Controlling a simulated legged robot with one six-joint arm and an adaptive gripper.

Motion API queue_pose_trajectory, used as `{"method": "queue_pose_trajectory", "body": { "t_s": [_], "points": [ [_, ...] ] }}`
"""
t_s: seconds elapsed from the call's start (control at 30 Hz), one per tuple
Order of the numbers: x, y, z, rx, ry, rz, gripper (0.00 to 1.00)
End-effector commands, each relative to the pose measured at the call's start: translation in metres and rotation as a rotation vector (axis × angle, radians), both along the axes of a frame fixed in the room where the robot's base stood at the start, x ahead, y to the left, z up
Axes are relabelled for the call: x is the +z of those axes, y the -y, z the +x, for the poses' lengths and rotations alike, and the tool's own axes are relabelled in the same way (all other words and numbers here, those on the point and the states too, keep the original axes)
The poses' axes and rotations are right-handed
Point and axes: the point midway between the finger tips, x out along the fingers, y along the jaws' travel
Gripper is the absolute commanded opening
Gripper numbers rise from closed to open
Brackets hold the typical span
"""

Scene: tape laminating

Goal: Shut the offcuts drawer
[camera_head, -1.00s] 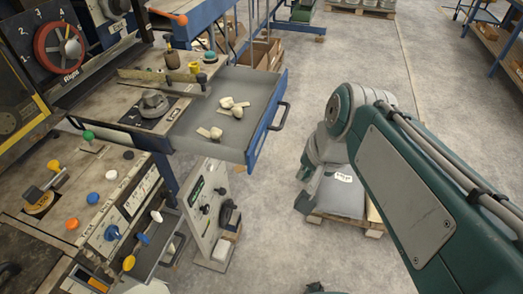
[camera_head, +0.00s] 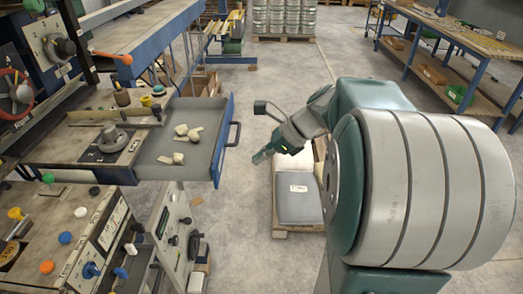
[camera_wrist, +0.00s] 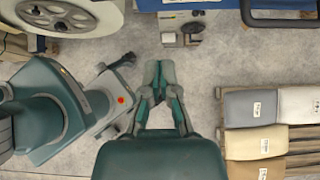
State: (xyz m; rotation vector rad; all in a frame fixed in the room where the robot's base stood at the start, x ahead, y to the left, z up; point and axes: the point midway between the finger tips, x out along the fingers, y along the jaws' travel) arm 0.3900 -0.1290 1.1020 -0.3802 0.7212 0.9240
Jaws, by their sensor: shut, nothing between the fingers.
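The offcuts drawer (camera_head: 200,112) stands pulled out of the bench in the head view, with a grey inside, a blue front and a dark bar handle (camera_head: 235,133). Several pale offcuts (camera_head: 180,142) lie in it. In the wrist view its blue front edge (camera_wrist: 205,4) and handle (camera_wrist: 285,21) show at the top right. My gripper (camera_head: 260,158) is shut and empty. It is to the right of the drawer front and apart from the handle, pointing left. In the wrist view its fingertips (camera_wrist: 160,70) are together over bare floor, left of the handle.
A pallet with grey sacks (camera_head: 298,200) lies on the floor below my arm; sacks (camera_wrist: 255,106) also show at the right of the wrist view. The bench (camera_head: 100,140) carries tools and knobs. A blue-legged table (camera_head: 440,50) stands far right. Floor between drawer and pallet is clear.

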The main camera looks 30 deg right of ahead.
Motion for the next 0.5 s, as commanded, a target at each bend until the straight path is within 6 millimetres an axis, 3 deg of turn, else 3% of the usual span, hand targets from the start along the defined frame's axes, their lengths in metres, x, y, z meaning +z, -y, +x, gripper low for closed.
{"method": "queue_pose_trajectory", "body": {
  "t_s": [0.27, 0.5],
  "points": [
    [-0.038, -0.032, 0.02, 0.004, -0.004, 0.002, 0.0],
    [-0.039, -0.059, 0.039, 0.004, 0.001, -0.002, 0.0]
  ]
}}
